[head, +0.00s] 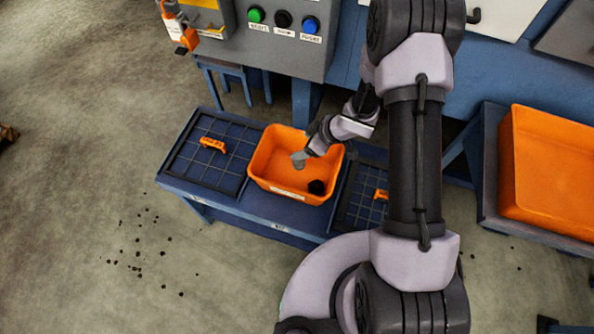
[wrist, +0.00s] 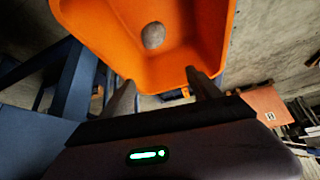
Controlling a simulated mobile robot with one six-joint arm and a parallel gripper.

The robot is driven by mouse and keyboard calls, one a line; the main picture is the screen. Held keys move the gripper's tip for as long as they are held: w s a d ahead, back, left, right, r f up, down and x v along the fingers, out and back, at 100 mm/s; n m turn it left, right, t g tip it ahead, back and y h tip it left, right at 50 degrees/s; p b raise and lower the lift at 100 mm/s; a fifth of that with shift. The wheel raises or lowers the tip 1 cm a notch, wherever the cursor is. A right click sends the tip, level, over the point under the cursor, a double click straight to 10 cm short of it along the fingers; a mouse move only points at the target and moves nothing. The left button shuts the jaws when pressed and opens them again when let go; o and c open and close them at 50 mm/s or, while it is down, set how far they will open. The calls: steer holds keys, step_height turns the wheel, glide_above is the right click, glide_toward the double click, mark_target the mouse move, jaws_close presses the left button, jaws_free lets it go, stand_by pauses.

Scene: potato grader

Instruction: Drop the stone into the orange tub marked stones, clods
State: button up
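The orange tub (head: 270,170) stands on the blue bench with a pale label on its front rim, too small to read. My gripper (head: 312,150) is over the tub's right half. The wrist view shows its two fingers (wrist: 163,93) apart, with nothing between them. The grey-brown stone (wrist: 153,35) is beyond the fingertips, seen against the inside of the orange tub (wrist: 105,25). In the head view a grey patch shows by the gripper's end and a dark lump (head: 316,187) in the tub. I cannot tell which is the stone there.
Dark grid mats (head: 190,165) with orange tools lie on the bench on both sides of the tub. A control panel (head: 280,50) with coloured buttons stands behind. A larger orange bin (head: 550,170) is at the right. Dark crumbs lie on the open floor at the left.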

steer(key=p+v, duration=0.7)
steer(key=v, duration=1)
steer(key=shift+r+p, duration=0.2)
steer(key=shift+p, duration=0.1)
